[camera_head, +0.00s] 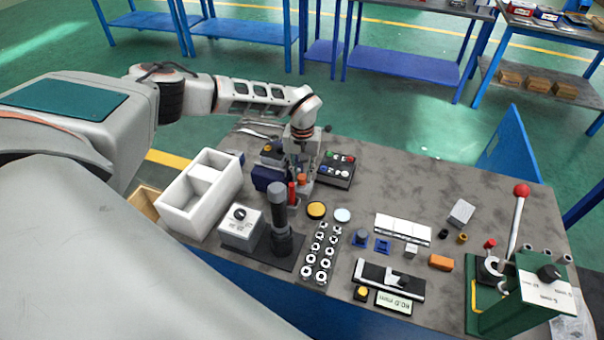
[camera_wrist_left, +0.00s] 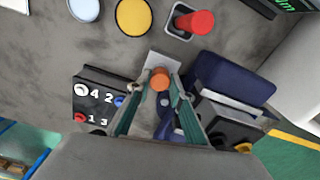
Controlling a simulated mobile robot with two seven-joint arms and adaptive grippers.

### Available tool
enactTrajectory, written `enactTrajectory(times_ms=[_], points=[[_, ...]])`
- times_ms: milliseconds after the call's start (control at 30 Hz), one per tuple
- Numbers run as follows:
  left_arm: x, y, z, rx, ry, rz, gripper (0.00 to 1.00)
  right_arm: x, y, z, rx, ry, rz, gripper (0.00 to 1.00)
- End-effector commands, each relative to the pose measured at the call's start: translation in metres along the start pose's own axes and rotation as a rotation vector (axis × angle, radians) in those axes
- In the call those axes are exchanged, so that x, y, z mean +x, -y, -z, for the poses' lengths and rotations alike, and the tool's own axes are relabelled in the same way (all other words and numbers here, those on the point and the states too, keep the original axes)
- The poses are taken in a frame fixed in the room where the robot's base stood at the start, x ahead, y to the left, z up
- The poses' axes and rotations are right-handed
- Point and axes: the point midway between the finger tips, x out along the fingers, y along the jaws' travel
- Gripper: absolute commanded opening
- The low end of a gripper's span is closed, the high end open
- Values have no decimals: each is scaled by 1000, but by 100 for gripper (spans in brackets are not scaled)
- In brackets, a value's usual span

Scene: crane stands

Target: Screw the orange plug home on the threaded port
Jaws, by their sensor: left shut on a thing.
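The orange plug (camera_wrist_left: 160,78) is between the fingertips of my left gripper (camera_wrist_left: 161,90) in the wrist view. It also shows as a small orange spot (camera_head: 302,179) below the gripper (camera_head: 300,170) in the head view. The left gripper points down and is shut on the plug. A light grey block (camera_wrist_left: 157,64) shows around and beyond the plug, at the port's likely place. The threads are hidden, so I cannot tell how deep the plug sits. My right gripper is in neither view.
A button box (camera_head: 338,168) stands close right of the gripper, and a dark blue block (camera_head: 266,178) close left. A red-topped part (camera_head: 291,192) stands in front. A white divided bin (camera_head: 200,192) is at left. Free table lies at the back right.

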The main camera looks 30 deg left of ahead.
Motion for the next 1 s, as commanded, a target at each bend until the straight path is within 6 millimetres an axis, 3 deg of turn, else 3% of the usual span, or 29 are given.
enactTrajectory(times_ms=[300, 600, 633, 700, 967, 1000], points=[[0, 0, 0, 359, -3, 1, 4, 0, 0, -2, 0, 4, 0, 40], [0, 0, 0, 406, -2, 0, 4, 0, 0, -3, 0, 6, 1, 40], [0, 0, 0, 406, -2, 0, 24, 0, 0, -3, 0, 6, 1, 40], [0, 0, 0, 405, -2, 0, 41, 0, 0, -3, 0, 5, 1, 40], [0, 0, 0, 404, -2, 0, 41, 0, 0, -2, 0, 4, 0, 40], [0, 0, 0, 404, -1, 1, 35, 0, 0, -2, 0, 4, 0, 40]])
